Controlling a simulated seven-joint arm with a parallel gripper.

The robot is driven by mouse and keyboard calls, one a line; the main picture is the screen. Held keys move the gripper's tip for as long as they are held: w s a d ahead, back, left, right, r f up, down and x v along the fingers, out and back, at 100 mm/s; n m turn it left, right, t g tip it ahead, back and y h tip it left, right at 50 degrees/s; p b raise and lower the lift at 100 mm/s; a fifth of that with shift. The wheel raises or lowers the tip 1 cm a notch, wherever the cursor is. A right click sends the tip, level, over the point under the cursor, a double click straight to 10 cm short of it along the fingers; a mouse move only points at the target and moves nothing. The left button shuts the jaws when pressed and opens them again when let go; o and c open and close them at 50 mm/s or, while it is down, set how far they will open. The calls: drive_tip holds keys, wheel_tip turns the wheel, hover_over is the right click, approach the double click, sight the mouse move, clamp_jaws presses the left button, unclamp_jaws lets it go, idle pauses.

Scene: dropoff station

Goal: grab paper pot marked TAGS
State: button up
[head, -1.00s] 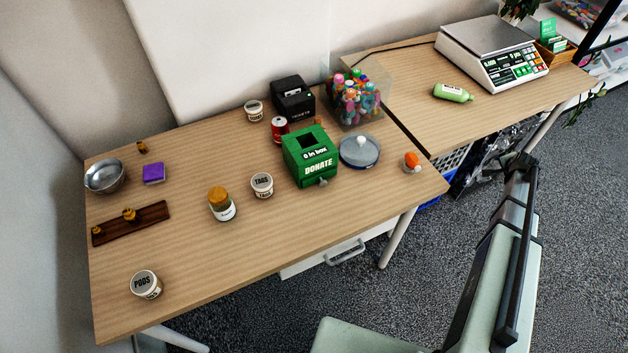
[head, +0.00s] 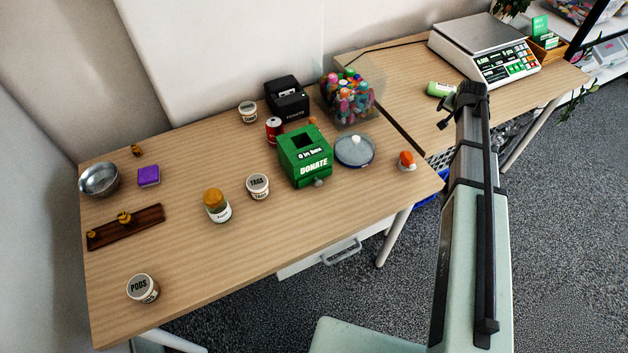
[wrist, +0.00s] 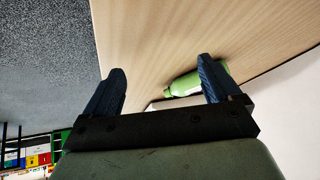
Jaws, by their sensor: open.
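The white paper pot marked TAGS (head: 258,187) stands upright on the left wooden table in the head view, between a jar with an orange-brown lid and the green donation box. It is not in the wrist view.
The green DONATE box (head: 306,157) stands close right of the TAGS pot, the lidded jar (head: 217,206) close left. A PODS pot (head: 142,288) is near the front left. A green bottle (wrist: 182,85) lies on the right table. The table's front middle is clear.

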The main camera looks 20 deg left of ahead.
drive_tip(key=s+a+r+n+g, duration=0.1)
drive_tip(key=s+a+r+n, duration=0.15)
drive_tip(key=a, duration=0.55)
drive_tip(key=s+a+r+n+g, duration=0.1)
drive_tip(key=s+a+r+n, duration=0.2)
drive_tip(key=a, duration=0.4)
wheel_tip(320, 180, up, 5)
drive_tip(key=n+g, duration=0.5)
drive_tip(key=n, duration=1)
hover_over(257, 182)
drive_tip(key=f, duration=0.8)
drive_tip(key=shift+s+d+f, duration=0.1)
drive_tip(key=shift+s, duration=0.1)
drive_tip(key=shift+w+f, duration=0.2)
drive_tip(key=shift+f, duration=2.45)
drive_tip(key=c, duration=1.3)
